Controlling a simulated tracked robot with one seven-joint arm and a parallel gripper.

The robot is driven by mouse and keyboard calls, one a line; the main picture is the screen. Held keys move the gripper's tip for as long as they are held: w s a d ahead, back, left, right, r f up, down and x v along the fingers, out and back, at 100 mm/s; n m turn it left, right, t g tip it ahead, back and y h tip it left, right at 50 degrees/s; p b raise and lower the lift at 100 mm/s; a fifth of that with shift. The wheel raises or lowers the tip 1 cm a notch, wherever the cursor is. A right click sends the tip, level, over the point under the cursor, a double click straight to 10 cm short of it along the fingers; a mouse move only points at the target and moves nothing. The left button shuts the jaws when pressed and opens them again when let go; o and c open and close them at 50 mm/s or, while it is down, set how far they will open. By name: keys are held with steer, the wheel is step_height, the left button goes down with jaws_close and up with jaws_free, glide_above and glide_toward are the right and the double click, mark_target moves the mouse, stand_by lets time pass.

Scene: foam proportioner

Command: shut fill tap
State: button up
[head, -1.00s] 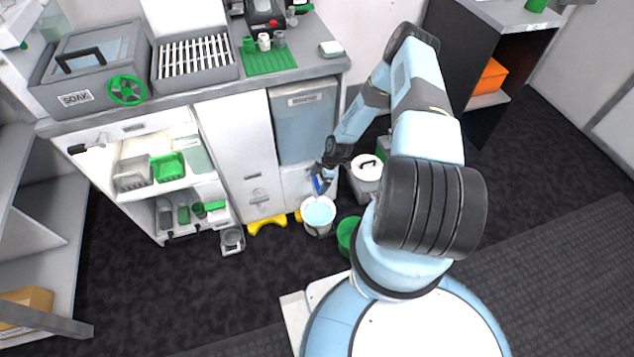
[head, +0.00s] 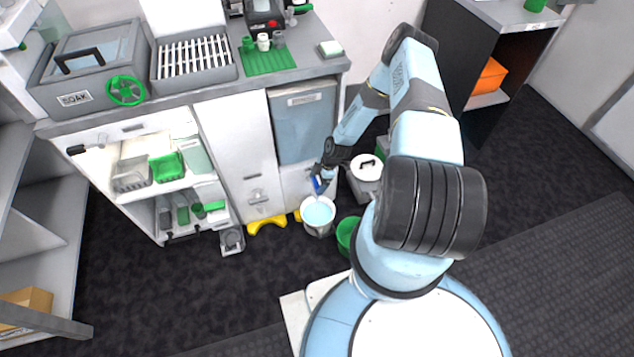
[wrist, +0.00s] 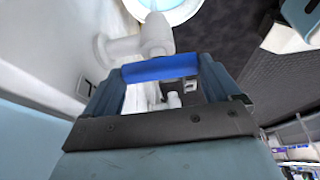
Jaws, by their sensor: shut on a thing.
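The fill tap (wrist: 142,40) is a white spout and body on the cabinet front, with a blue lever (wrist: 160,68). In the wrist view the lever spans the gap between the dark blue fingers of my gripper (wrist: 162,80), which is shut on it. In the head view my gripper (head: 323,178) is low at the cabinet front, with the blue lever (head: 316,186) just beside it; the tap body is mostly hidden there. A white bucket (head: 318,230) holding pale blue liquid stands below, and its rim shows in the wrist view (wrist: 170,18). I cannot tell whether liquid is running.
A green bucket (head: 347,232) stands right of the white bucket.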

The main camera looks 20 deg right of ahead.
steer(key=shift+m, duration=0.3)
steer(key=m+t, duration=0.1)
steer(key=m, duration=0.2)
steer(key=shift+s+a+m+t, duration=0.1)
steer(key=shift+m+t, duration=0.3)
steer(key=m+t+h, duration=0.1)
steer(key=m, duration=0.3)
steer(key=shift+s+a+m, duration=0.1)
steer(key=shift+m, duration=0.2)
steer(key=m+t+h, duration=0.1)
steer(key=m, duration=0.3)
steer(key=shift+a+h, duration=0.1)
steer(key=shift+h, duration=0.3)
steer(key=m, duration=0.2)
steer(key=m+h, duration=0.1)
steer(key=m, duration=0.1)
steer(key=shift+m+t+h, duration=0.3)
steer(key=shift+t, duration=0.1)
steer(key=o, duration=0.8)
steer(key=shift+c, duration=0.2)
steer(key=shift+s+r, duration=0.1)
steer(key=v, duration=1.3)
steer(key=shift+r, duration=0.2)
